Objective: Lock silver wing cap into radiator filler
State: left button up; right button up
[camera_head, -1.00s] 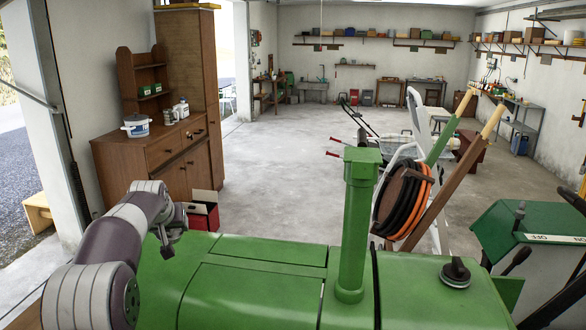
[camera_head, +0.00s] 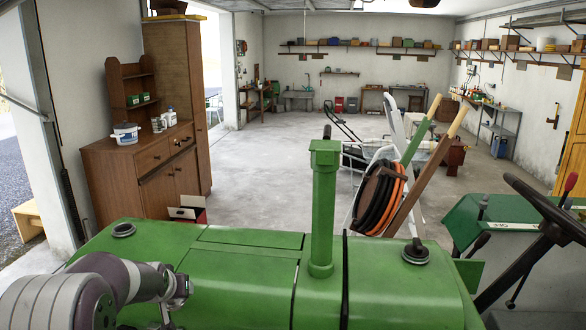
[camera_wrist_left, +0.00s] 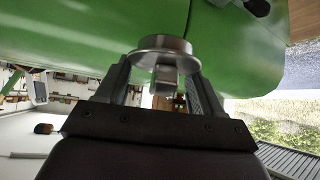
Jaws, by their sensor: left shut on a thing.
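The silver wing cap (camera_wrist_left: 163,46) shows in the left wrist view as a round metal disc with a narrower wing block below it. My left gripper (camera_wrist_left: 163,78) is shut on that block, one dark finger on each side. Behind the cap is the tractor's green bodywork. In the head view a dark round fitting (camera_head: 123,230), which looks like the radiator filler, sits on the hood's far left corner. My left wrist (camera_head: 175,287) is right of and nearer than it, over the hood; fingers and cap cannot be made out there. My right gripper is not in view.
The green hood (camera_head: 235,270) carries an upright green pipe (camera_head: 323,215) and a dark cap (camera_head: 415,252) on the right. The steering wheel (camera_head: 550,220) is far right. A wooden cabinet (camera_head: 150,180) stands beyond. A dark round part (camera_wrist_left: 258,7) shows at the wrist view's top.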

pick_arm(q)
jog(key=s+d+f+m, duration=0.1)
jog(key=s+d+f, duration=0.3)
jog(key=s+f, duration=0.2)
jog(key=s+d+f+h, duration=0.1)
jog(key=s+d+f, duration=0.4)
jog(key=f, duration=0.6)
jog(key=shift+s+f+m, duration=0.2)
jog(key=shift+s+m, duration=0.2)
jog(key=shift+s, duration=0.4)
